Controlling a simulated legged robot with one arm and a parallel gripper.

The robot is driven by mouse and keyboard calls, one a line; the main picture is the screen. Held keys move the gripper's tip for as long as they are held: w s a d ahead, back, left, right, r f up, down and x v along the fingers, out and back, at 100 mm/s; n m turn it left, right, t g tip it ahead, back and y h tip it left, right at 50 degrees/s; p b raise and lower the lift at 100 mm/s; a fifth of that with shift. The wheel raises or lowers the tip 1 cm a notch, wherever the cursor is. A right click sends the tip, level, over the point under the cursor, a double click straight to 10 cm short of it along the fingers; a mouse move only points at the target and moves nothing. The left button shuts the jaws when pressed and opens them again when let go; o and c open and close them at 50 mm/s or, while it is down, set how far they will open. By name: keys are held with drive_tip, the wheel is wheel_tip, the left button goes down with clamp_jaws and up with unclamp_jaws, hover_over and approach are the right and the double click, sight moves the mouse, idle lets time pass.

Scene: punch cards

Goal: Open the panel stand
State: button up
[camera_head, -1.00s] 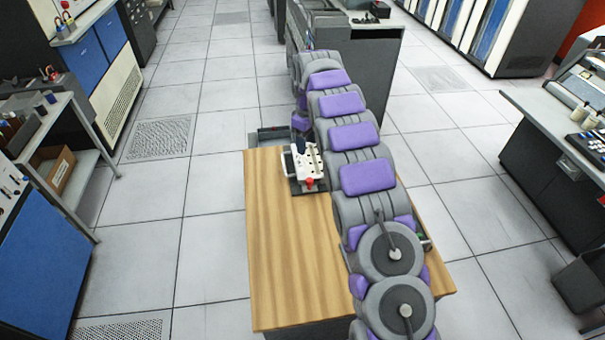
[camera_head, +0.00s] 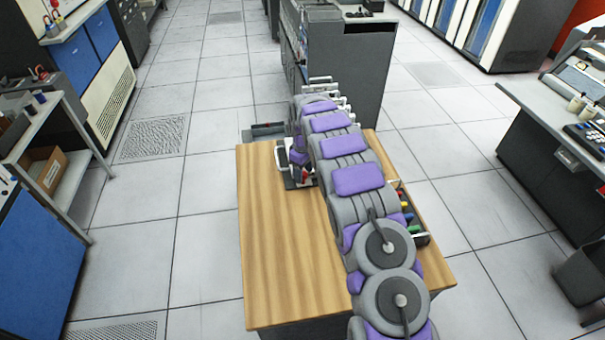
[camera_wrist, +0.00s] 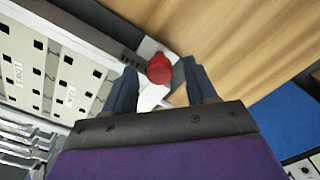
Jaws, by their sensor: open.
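The panel stand shows in the wrist view as a white panel (camera_wrist: 48,62) with rows of dark square holes and small labels. A red knob (camera_wrist: 159,68) sits on a white piece at its edge. My gripper (camera_wrist: 160,72) is open, with one blue-grey finger on each side of the knob. Whether the fingers touch it cannot be told. In the head view the stand (camera_head: 284,160) is at the table's far edge, mostly hidden behind my arm. My gripper's fingers are hard to make out there.
The wooden table (camera_head: 270,250) is clear on its left and front. A tray with several coloured items (camera_head: 412,217) lies right of my arm. A grey cabinet (camera_head: 352,75) stands just beyond the table. A shelf cart (camera_head: 75,150) stands at the left across open floor.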

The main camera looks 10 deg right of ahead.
drive_tip(key=shift+d+f, duration=0.3)
drive_tip(key=shift+f, duration=0.05)
drive_tip(key=shift+a, duration=0.35)
drive_tip(key=shift+c, duration=0.2)
drive_tip(key=shift+a, duration=0.2)
drive_tip(key=c, duration=0.3)
drive_tip(key=shift+d, duration=0.3)
drive_tip(key=c, duration=0.5)
clamp_jaws()
